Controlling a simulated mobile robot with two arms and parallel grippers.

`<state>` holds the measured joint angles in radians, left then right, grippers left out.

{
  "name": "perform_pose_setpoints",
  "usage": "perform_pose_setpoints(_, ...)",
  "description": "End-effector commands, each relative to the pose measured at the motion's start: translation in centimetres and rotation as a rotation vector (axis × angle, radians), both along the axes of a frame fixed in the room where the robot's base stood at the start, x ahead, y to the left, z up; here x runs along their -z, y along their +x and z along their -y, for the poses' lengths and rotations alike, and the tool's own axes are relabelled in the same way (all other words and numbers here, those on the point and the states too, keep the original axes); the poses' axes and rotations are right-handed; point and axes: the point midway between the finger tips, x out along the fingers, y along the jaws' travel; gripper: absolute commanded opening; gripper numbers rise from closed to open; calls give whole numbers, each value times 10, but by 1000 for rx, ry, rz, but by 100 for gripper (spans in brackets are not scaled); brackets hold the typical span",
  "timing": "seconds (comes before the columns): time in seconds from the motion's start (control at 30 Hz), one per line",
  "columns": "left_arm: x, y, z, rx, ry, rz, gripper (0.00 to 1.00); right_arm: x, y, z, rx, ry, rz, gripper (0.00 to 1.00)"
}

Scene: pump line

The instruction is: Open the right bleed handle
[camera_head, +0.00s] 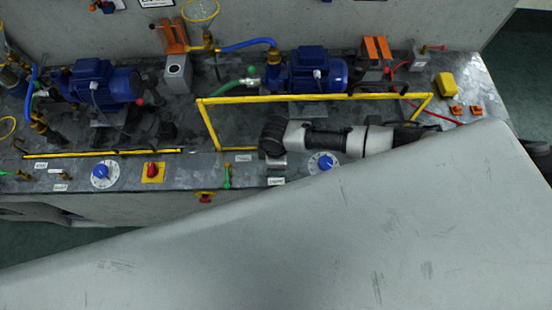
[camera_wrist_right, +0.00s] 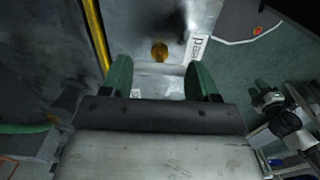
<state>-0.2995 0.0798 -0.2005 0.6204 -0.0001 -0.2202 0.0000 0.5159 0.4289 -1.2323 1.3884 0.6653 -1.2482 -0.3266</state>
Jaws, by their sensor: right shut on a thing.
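My right gripper (camera_wrist_right: 160,74) shows in the wrist view as two green fingers, with a small round brass piece (camera_wrist_right: 160,52) between and just beyond their tips. I take this piece to be part of the right bleed handle; its full shape and turn angle are hidden. In the head view, my right arm comes in from the right, low over the bench front, and its dark wrist end (camera_head: 272,138) is above the small fitting between two white labels. The fingertips are hard to make out there. My left gripper is not in view.
A yellow rail frame (camera_head: 212,125) stands close beside my right wrist. Behind it is a blue pump (camera_head: 305,72). A blue-knobbed dial (camera_head: 325,161) is to the right and a green handle (camera_head: 227,177) to the left. A white label (camera_wrist_right: 196,47) is beside the fingers.

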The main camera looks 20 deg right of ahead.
Motion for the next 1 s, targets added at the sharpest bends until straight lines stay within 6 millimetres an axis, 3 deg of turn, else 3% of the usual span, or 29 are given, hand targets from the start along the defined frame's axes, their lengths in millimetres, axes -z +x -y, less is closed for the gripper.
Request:
perform_pose_setpoints(0.57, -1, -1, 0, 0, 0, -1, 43, -1, 1, -1, -37, 2, 3, 37)
perform_pose_setpoints(0.6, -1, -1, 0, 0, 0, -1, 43, -1, 1, -1, -37, 2, 3, 62)
perform_pose_setpoints(0.73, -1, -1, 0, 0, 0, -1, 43, -1, 1, -1, -37, 3, 2, 82)
perform_pose_setpoints(0.77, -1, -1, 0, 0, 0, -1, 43, -1, 0, -1, -36, 3, 2, 86)
perform_pose_setpoints(1.0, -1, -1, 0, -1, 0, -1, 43, 0, 0, 0, -35, 1, 0, 86)
